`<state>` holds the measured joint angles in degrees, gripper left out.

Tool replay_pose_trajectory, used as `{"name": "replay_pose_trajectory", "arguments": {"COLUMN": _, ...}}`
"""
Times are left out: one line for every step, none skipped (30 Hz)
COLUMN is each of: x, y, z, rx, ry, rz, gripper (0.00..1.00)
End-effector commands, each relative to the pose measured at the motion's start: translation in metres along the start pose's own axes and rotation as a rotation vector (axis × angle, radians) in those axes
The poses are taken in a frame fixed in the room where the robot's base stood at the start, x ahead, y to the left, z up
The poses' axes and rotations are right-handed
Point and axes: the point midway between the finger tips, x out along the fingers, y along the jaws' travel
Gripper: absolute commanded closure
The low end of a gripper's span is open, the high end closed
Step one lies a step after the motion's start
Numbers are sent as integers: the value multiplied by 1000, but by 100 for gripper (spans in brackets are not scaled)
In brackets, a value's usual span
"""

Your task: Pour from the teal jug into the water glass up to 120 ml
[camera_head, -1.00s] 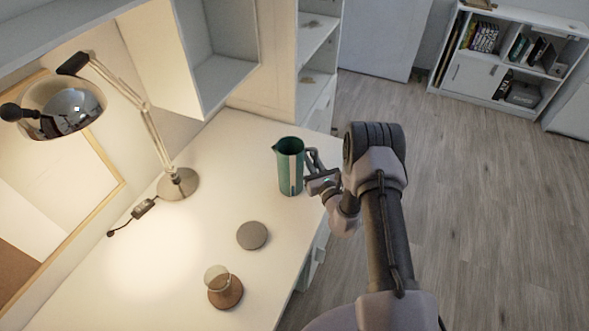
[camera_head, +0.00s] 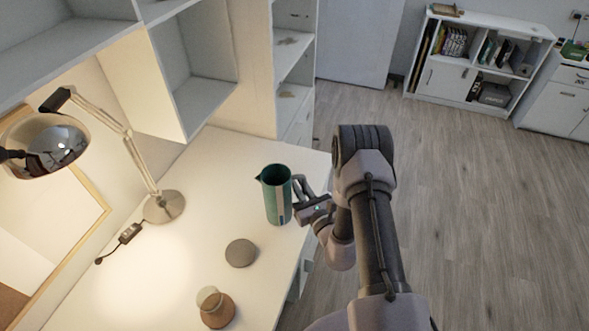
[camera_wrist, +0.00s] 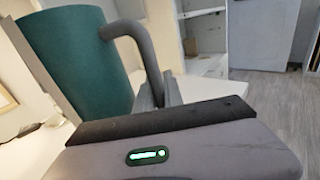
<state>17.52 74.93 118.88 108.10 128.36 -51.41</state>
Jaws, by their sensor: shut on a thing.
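The teal jug (camera_head: 277,204) stands upright at the right edge of the white desk, its spout to the left. I cannot tell whether its base touches the desk. My gripper (camera_head: 301,190) is on its right side, shut on the grey handle. In the wrist view the jug (camera_wrist: 75,60) fills the upper left, and its handle (camera_wrist: 143,45) runs down to my fingers (camera_wrist: 158,92). The water glass (camera_head: 208,297) is small and clear, near the front of the desk at a brown round piece (camera_head: 218,313). I cannot make out any liquid.
A grey disc (camera_head: 241,253) lies on the desk between jug and glass. A desk lamp (camera_head: 164,207) stands at the left, its cable unit (camera_head: 130,233) beside it. Shelves (camera_head: 205,90) rise behind. Bare desk lies around the disc.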

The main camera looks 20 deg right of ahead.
Motion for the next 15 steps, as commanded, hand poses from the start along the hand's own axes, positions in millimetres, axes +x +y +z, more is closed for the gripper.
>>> {"name": "replay_pose_trajectory", "arguments": {"x": -14, "y": 3, "z": 2, "rx": 5, "ry": 4, "rz": -1, "gripper": 100}}
{"name": "replay_pose_trajectory", "arguments": {"x": -24, "y": 5, "z": 3, "rx": 4, "ry": 5, "rz": -2, "gripper": 100}}
{"name": "replay_pose_trajectory", "arguments": {"x": -34, "y": 8, "z": 4, "rx": 5, "ry": 4, "rz": -1, "gripper": 100}}
{"name": "replay_pose_trajectory", "arguments": {"x": -42, "y": 10, "z": 4, "rx": 5, "ry": 3, "rz": -1, "gripper": 100}}
{"name": "replay_pose_trajectory", "arguments": {"x": -49, "y": 11, "z": 5, "rx": 5, "ry": 3, "rz": -1, "gripper": 100}}
{"name": "replay_pose_trajectory", "arguments": {"x": -56, "y": 13, "z": 5, "rx": 6, "ry": 4, "rz": -2, "gripper": 100}}
{"name": "replay_pose_trajectory", "arguments": {"x": -61, "y": 14, "z": 5, "rx": 4, "ry": 2, "rz": -1, "gripper": 100}}
{"name": "replay_pose_trajectory", "arguments": {"x": -65, "y": 16, "z": 6, "rx": 2, "ry": 1, "rz": 0, "gripper": 100}}
{"name": "replay_pose_trajectory", "arguments": {"x": -69, "y": 17, "z": 6, "rx": 2, "ry": 1, "rz": 1, "gripper": 100}}
{"name": "replay_pose_trajectory", "arguments": {"x": -71, "y": 18, "z": 7, "rx": 2, "ry": 0, "rz": 4, "gripper": 100}}
{"name": "replay_pose_trajectory", "arguments": {"x": -72, "y": 20, "z": 8, "rx": 1, "ry": -1, "rz": 11, "gripper": 100}}
{"name": "replay_pose_trajectory", "arguments": {"x": -72, "y": 26, "z": 10, "rx": 0, "ry": -2, "rz": 29, "gripper": 100}}
{"name": "replay_pose_trajectory", "arguments": {"x": -71, "y": 31, "z": 13, "rx": 0, "ry": -3, "rz": 48, "gripper": 100}}
{"name": "replay_pose_trajectory", "arguments": {"x": -68, "y": 37, "z": 16, "rx": 0, "ry": -3, "rz": 74, "gripper": 100}}
{"name": "replay_pose_trajectory", "arguments": {"x": -65, "y": 48, "z": 21, "rx": -1, "ry": -3, "rz": 117, "gripper": 100}}
